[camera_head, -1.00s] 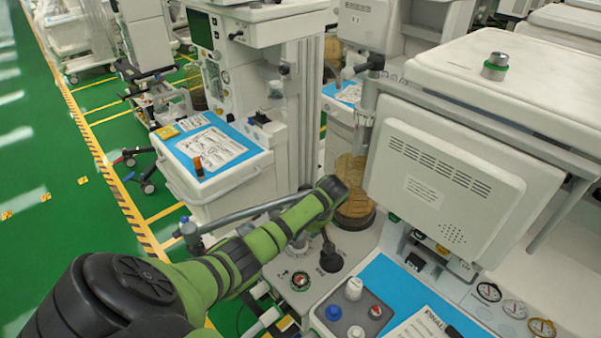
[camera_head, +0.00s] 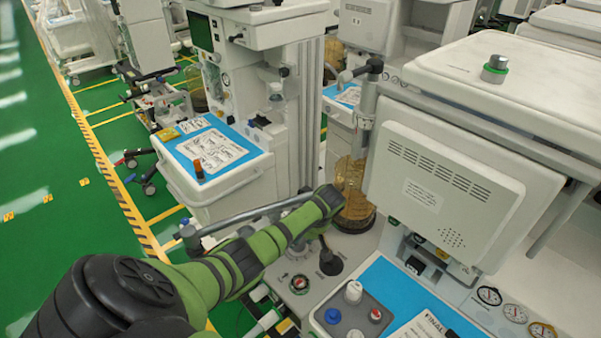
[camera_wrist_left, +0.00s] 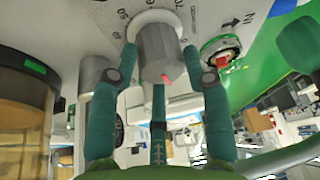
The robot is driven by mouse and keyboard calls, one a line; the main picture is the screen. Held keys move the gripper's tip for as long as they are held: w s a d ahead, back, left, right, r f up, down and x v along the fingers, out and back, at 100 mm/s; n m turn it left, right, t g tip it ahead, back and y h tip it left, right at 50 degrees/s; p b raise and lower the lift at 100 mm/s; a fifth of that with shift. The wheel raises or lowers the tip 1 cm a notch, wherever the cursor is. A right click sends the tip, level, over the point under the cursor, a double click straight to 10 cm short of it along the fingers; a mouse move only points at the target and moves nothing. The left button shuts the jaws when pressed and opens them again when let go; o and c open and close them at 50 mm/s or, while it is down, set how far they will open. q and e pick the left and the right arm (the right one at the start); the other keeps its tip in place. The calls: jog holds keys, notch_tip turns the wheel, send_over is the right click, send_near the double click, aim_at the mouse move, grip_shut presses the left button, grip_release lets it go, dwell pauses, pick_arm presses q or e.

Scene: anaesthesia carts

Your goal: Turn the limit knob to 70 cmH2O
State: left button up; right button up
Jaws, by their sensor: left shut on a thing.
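The limit knob (camera_wrist_left: 157,52) is a grey ribbed cylinder with a red mark on its near side, on a pale panel with a printed number scale. A 70 is partly visible above it; which number it points to is unclear. My left gripper (camera_wrist_left: 160,56) has dark teal fingers around the knob, shut on it, in the left wrist view. In the head view my green and black left arm reaches over the cart, and its fingers and the knob cannot be made out. My right gripper is not in view.
A port (camera_wrist_left: 222,58) with red and green parts and an IN label sits beside the knob. A brown canister (camera_head: 353,190) stands close behind my arm. The monitor back (camera_head: 440,185) rises to the right. A blue mat (camera_head: 385,285) lies in front.

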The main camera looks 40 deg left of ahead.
pick_arm(q)
jog(key=shift+s+a, duration=0.25)
dwell(0.3)
jog(key=shift+s+m+p, duration=0.1)
jog(key=shift+m+p, duration=0.4)
jog(key=shift+p, duration=0.15)
jog(key=shift+s+m+t+p, duration=0.1)
jog(key=shift+m+t+p, duration=0.4)
jog(key=shift+m+p, duration=0.45)
jog(key=shift+a+m+t, duration=0.1)
jog(key=shift+m+t, duration=0.2)
jog(key=shift+m, duration=0.75)
jog(key=m+t, duration=0.1)
jog(key=m, duration=0.1)
jog(key=shift+s+m, duration=0.1)
jog(key=shift+m, duration=0.3)
jog(key=m, duration=0.2)
jog(key=m+t+h, duration=0.1)
jog(key=m, duration=0.1)
jog(key=shift+a+h, duration=0.1)
jog(key=shift+h, duration=0.2)
jog(key=shift+r+m+t, duration=0.15)
jog(key=shift+m+t, duration=0.15)
jog(key=shift+m, duration=0.1)
